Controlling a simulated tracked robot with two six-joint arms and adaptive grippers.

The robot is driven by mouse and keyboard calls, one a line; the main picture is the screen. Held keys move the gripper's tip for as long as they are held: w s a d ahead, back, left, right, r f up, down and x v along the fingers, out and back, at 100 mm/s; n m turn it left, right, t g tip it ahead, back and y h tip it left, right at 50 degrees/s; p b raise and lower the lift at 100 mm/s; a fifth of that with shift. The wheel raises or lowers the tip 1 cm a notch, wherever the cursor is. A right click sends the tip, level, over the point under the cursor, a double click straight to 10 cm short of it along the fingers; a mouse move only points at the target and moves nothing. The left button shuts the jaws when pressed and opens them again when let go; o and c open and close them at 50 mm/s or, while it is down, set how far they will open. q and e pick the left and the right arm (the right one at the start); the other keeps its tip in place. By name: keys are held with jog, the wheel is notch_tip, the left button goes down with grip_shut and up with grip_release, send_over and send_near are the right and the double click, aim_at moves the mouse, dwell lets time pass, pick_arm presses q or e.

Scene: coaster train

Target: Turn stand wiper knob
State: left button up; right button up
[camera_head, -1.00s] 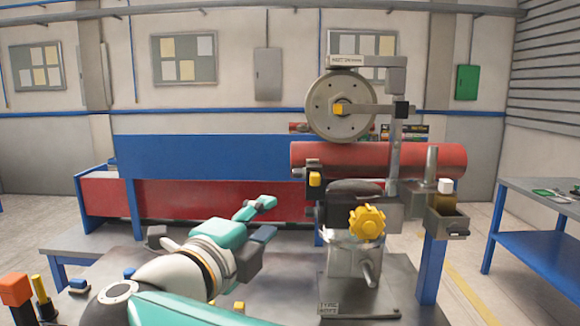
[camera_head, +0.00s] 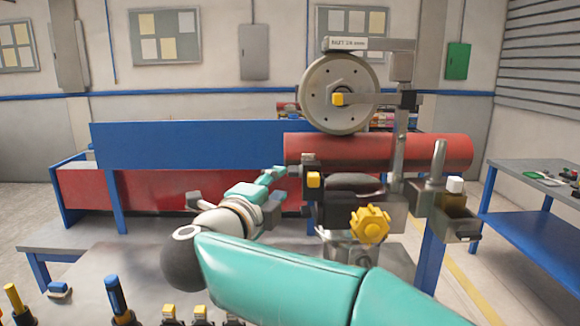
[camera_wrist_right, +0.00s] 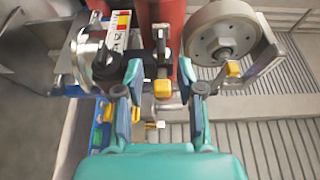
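I cannot tell for sure which knob is the wiper's. My right gripper (camera_head: 272,192) is just left of the stand, near the square knob's height. In the right wrist view my right gripper (camera_wrist_right: 160,74) is open with its two teal fingers apart. My left gripper is out of view.
A red cylinder (camera_head: 440,152) lies behind the stand, with a blue panel (camera_head: 190,150) further left. A small metal box (camera_head: 455,222) hangs at the stand's right. Yellow-topped and blue-topped parts (camera_head: 115,295) stand along the front edge. A blue-framed table (camera_head: 535,225) is at right.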

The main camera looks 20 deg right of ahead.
aim_at(290, 170)
jog(key=p+x, duration=0.1)
jog(key=x, duration=0.6)
jog(key=shift+p, duration=0.4)
